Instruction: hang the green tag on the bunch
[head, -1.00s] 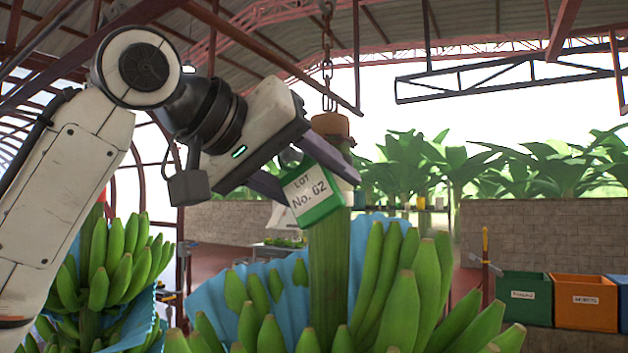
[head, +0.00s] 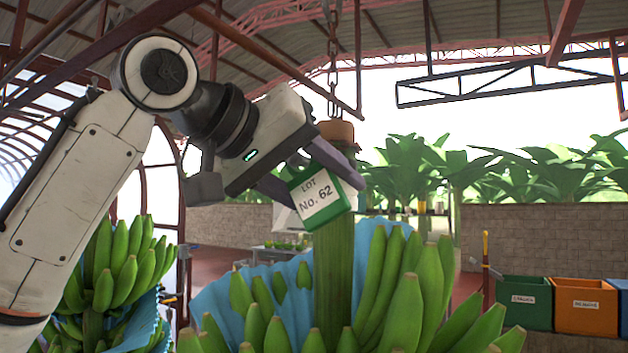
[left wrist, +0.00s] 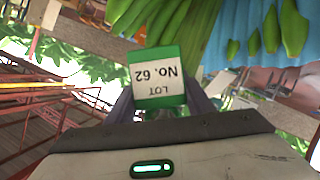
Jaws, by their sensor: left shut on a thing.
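The green tag (head: 320,198) has a white label reading "LOT No. 62". My left gripper (head: 322,182) is shut on the tag at the upper stem (head: 335,270) of the near banana bunch (head: 400,310). The tag covers part of the stem in the head view; whether its loop is around the stem is hidden. In the left wrist view the tag (left wrist: 158,78) appears upside down between the fingers, with green bananas (left wrist: 160,18) beyond it. My right gripper is in neither view.
The stem hangs by a brown cap (head: 338,133) from a chain (head: 333,65). A blue cover (head: 215,300) surrounds the bunch. A second bunch (head: 115,265) hangs at left. A green crate (head: 524,302) and an orange crate (head: 585,305) stand at right by a wall.

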